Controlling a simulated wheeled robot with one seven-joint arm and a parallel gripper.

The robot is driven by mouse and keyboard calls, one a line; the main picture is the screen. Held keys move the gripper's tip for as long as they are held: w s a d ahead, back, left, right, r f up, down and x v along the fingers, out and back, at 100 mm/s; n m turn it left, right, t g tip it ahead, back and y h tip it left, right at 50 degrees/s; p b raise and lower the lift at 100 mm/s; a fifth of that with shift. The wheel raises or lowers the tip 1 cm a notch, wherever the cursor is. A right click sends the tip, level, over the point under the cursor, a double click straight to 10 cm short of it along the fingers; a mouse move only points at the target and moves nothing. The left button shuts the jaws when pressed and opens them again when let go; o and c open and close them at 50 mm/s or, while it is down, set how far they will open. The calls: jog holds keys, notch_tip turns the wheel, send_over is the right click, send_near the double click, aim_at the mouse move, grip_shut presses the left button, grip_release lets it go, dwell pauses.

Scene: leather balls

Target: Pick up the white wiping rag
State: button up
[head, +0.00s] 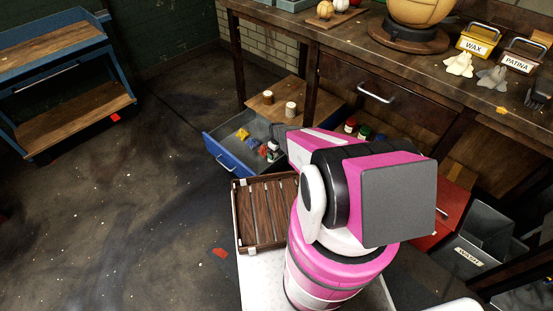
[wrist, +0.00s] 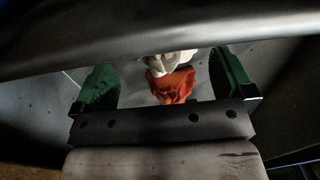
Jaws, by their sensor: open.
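In the wrist view a crumpled white cloth (wrist: 172,63), which looks like the white rag, lies against an orange-red cloth (wrist: 172,86) on a dark grey surface. My gripper (wrist: 165,80) is open, its two green fingers spread to either side of the cloths. Nothing is visibly held; whether the fingertips reach down to the white cloth's level I cannot tell. In the head view my arm reaches over the open blue-fronted drawer (head: 222,157), and my gripper is hidden. A pale cloth (head: 459,65) and a grey cloth (head: 492,78) lie on the workbench.
The drawer also holds a yellow item (head: 242,133) and a blue one (head: 254,143). A wooden board (head: 272,97) with small jars is behind it. A slatted wooden crate (head: 265,212) stands in front. A dark bar (wrist: 160,35) crosses the upper wrist view. Floor at left is mostly clear.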

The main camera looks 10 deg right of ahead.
aim_at(277, 154)
notch_tip(277, 154, down, 4)
jog(key=shift+a+f, duration=0.1)
jog(key=shift+f, duration=0.05)
jog(key=c, duration=1)
jog(key=shift+r, duration=0.2)
notch_tip(277, 154, up, 4)
jog(key=shift+s+f, duration=0.1)
jog(key=shift+f, duration=0.05)
jog(key=s+a+r, duration=0.4)
jog(key=a+r, duration=0.3)
jog(key=a, duration=0.3)
jog(key=shift+s+a, duration=0.15)
jog(key=shift+a, duration=0.25)
